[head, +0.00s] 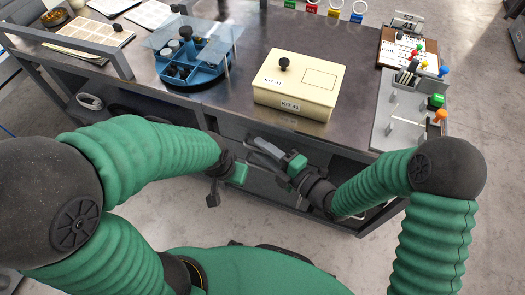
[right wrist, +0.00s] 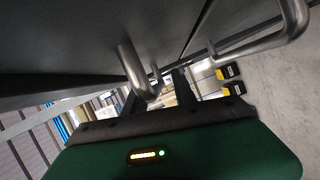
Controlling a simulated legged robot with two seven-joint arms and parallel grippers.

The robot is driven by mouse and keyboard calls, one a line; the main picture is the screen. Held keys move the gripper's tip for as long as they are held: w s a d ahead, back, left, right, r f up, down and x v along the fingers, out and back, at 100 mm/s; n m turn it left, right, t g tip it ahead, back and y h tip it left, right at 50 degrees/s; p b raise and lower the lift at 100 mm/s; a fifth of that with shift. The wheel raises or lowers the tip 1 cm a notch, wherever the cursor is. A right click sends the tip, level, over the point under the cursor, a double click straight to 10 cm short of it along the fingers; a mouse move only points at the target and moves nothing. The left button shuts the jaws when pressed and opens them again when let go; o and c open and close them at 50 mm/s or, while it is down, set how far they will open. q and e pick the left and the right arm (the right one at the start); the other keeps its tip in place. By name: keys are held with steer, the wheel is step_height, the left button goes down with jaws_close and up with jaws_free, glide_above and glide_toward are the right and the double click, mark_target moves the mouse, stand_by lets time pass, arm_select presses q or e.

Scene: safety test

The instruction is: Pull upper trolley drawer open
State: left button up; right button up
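The trolley (head: 235,128) is a dark grey bench with a drawer front below its top, largely hidden by my arms in the head view. In the right wrist view, a bent metal handle (right wrist: 133,66) stands out from a dark front panel (right wrist: 60,50). A second metal handle (right wrist: 265,42) is at upper right. My right gripper (right wrist: 160,88) has its dark fingers apart, close to the first handle; I cannot tell whether they touch it. In the head view the right gripper (head: 268,152) is at the trolley's front. My left gripper (head: 213,188) hangs left of it, its fingers unclear.
On the top stand a cream box (head: 300,85) marked KIT 41, a blue round organizer (head: 190,65) under a clear sheet, and a grey rack (head: 405,115) with coloured knobs. A clipboard (head: 400,50) lies at the back right. Floor (head: 480,240) is clear at right.

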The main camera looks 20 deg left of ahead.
steer(key=c, duration=0.7)
steer(key=shift+f, duration=0.1)
stand_by(1.1)
